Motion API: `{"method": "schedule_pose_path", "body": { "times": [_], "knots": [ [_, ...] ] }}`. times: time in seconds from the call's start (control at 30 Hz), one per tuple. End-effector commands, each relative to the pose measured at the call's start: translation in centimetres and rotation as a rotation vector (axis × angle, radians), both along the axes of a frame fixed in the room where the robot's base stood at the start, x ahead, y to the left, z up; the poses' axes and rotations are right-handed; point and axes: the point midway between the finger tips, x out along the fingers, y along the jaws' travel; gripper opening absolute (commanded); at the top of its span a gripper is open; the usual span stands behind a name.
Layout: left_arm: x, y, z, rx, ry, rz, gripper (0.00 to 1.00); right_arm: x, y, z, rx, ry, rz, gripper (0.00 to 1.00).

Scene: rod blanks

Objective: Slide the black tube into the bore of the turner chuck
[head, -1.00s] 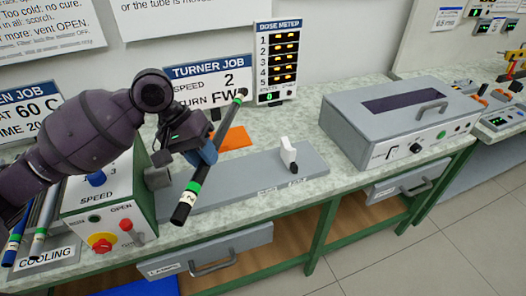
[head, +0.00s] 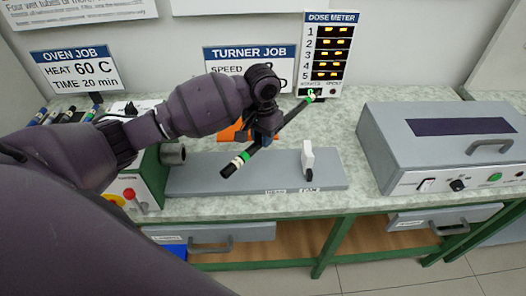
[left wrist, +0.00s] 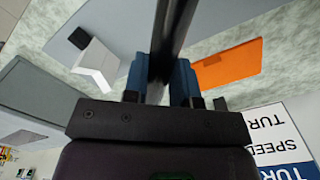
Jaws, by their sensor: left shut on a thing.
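My left gripper (head: 264,138) is shut on the black tube (head: 286,121), near its middle. The tube has green bands near its ends and a white band near its lower-left end. It slants up to the right in the head view, apparently above the turner's grey bed. In the left wrist view the tube (left wrist: 172,35) runs between the blue fingertips. The turner chuck (head: 173,154) is a grey cylinder on the green turner housing (head: 153,180), left of the tube and apart from it. Its bore looks dark. My right gripper is not in view.
A white stop block (head: 308,157) stands on the grey bed (head: 210,172). An orange sheet (head: 233,131) lies behind it. A grey lidded box (head: 390,140) stands at right. The dose meter (head: 331,55) is behind the tube's far end. More tubes (head: 80,114) lie at back left.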

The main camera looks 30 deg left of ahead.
Motion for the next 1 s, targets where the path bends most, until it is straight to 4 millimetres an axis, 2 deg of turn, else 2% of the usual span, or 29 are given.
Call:
{"method": "schedule_pose_path", "body": {
  "times": [0.2, 0.5, 0.77, 1.0],
  "knots": [
    [1.1, 2.2, -1.8, 0.299, -0.076, -0.161, 0.02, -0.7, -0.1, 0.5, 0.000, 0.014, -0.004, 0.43],
    [1.8, 3.8, -2.3, 0.670, -0.247, -0.348, 0.02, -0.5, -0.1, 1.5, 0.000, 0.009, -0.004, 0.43],
    [1.7, 3.8, -1.8, 0.943, -0.440, -0.484, 0.02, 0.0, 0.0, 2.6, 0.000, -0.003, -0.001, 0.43],
    [0.9, 2.6, -1.3, 1.152, -0.650, -0.587, 0.02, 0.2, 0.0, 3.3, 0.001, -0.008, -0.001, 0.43]
  ]
}}
